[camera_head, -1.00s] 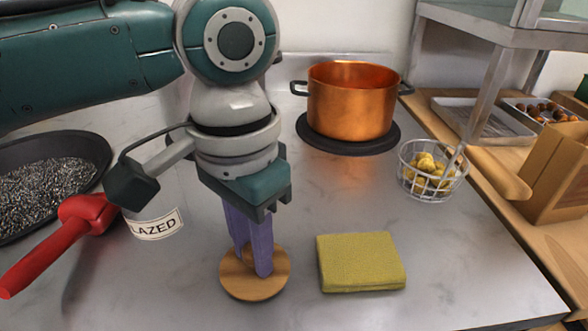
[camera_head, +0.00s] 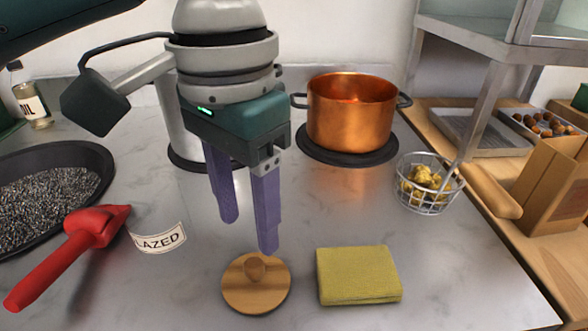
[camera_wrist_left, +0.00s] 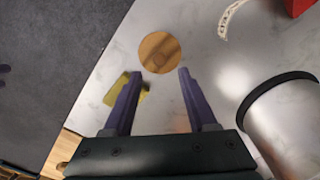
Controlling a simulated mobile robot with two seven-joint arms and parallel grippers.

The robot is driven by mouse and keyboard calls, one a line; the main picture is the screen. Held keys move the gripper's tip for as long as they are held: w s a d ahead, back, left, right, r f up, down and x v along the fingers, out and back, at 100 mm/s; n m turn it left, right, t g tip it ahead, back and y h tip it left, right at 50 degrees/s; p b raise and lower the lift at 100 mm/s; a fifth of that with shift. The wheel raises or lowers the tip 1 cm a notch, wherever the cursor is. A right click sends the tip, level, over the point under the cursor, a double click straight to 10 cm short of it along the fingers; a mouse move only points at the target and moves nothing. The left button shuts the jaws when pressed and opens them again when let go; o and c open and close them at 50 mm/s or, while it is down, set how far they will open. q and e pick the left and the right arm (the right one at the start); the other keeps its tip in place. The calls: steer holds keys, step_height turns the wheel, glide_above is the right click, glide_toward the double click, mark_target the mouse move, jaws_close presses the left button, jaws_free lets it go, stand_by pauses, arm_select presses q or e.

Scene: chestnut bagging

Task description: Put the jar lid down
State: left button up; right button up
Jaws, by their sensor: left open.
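The jar lid (camera_head: 240,290) is a round wooden disc with a small knob. It lies flat on the counter, knob up, left of the folded yellow cloth (camera_head: 358,275). My left gripper (camera_head: 248,236) is open and empty above the lid, with its purple fingers apart and clear of it. In the left wrist view the lid (camera_wrist_left: 160,52) lies beyond the open fingertips (camera_wrist_left: 158,74), touching neither. My right gripper is in neither view.
A copper pot (camera_head: 350,112) stands on a dark round pad behind. A wire basket (camera_head: 428,184) with yellow pieces is at the right. A red scoop (camera_head: 70,255) and a dark pan (camera_head: 105,160) are at the left. A metal cylinder (camera_head: 180,130) stands behind my gripper.

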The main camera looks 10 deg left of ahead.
mark_target(254, 263)
arm_select(q)
step_height(254, 263, up, 5)
steer(key=s+d+f+t+h, duration=0.2)
steer(key=s+d+f+h, duration=0.25)
steer(key=s+f, duration=0.35)
steer(key=s+a+f+n+y, duration=0.1)
steer(key=s+a+n+y, duration=0.1)
steer(key=s+a, duration=0.2)
steer(key=s+a+f+n+t+y, duration=0.1)
steer(key=s+a, duration=0.3)
steer(key=a, duration=0.4)
steer(key=shift+s+a+f+n+t+y, duration=0.2)
steer(key=shift+a+f+n+t+y, duration=0.15)
steer(key=shift+y, duration=0.3)
